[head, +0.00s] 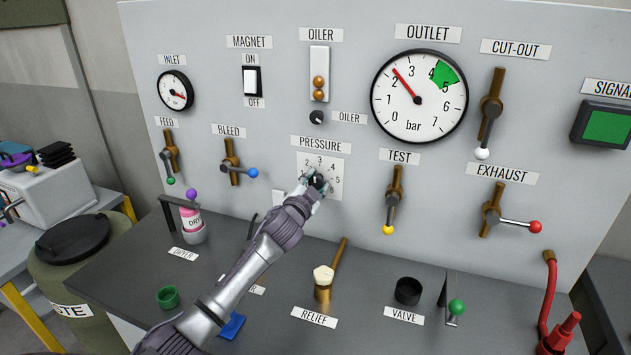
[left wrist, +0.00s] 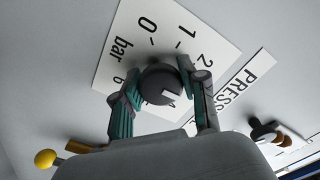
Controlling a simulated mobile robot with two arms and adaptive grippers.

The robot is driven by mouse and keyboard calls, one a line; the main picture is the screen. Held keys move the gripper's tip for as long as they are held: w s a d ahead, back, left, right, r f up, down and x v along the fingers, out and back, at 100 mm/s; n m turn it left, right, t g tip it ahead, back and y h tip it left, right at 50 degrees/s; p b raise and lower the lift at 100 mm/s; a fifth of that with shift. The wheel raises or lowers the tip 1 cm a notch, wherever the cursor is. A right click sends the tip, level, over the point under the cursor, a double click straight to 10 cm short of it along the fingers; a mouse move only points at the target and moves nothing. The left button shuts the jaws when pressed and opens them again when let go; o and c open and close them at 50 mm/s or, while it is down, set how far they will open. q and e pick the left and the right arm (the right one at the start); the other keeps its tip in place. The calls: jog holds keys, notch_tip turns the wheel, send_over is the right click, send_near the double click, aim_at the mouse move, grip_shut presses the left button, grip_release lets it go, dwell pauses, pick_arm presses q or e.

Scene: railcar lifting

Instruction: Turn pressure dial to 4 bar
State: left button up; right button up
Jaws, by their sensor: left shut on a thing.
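The pressure dial (left wrist: 160,86) is a dark round knob on a white scale plate (head: 336,189) under the PRESSURE label, on the grey panel. My left gripper (head: 317,181) is shut on the knob. In the left wrist view its two fingers (left wrist: 159,80) hold opposite sides of it. A white mark on the knob points to the lower right there; the scale number it faces is hidden. The OUTLET gauge (head: 420,98) has its red needle between 2 and 3 bar; its green band lies around 4 to 5. My right gripper is not in view.
Levers surround the dial: BLEED (head: 231,162) to the left, TEST (head: 394,200) to the right, EXHAUST (head: 493,210) farther right. The small oiler knob (head: 316,117) is above. On the bench below stand a dryer bottle (head: 192,225) and the relief valve (head: 324,285).

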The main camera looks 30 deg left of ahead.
pick_arm(q)
jog(key=m, duration=0.4)
jog(key=shift+r+m+p, duration=0.1)
jog(key=shift+m+p, duration=0.2)
jog(key=shift+p, duration=0.1)
jog(key=shift+m+p, duration=0.45)
jog(key=shift+m, duration=1.75)
jog(key=o, duration=1.1)
jog(key=shift+o, duration=0.2)
jog(key=v, duration=1.2)
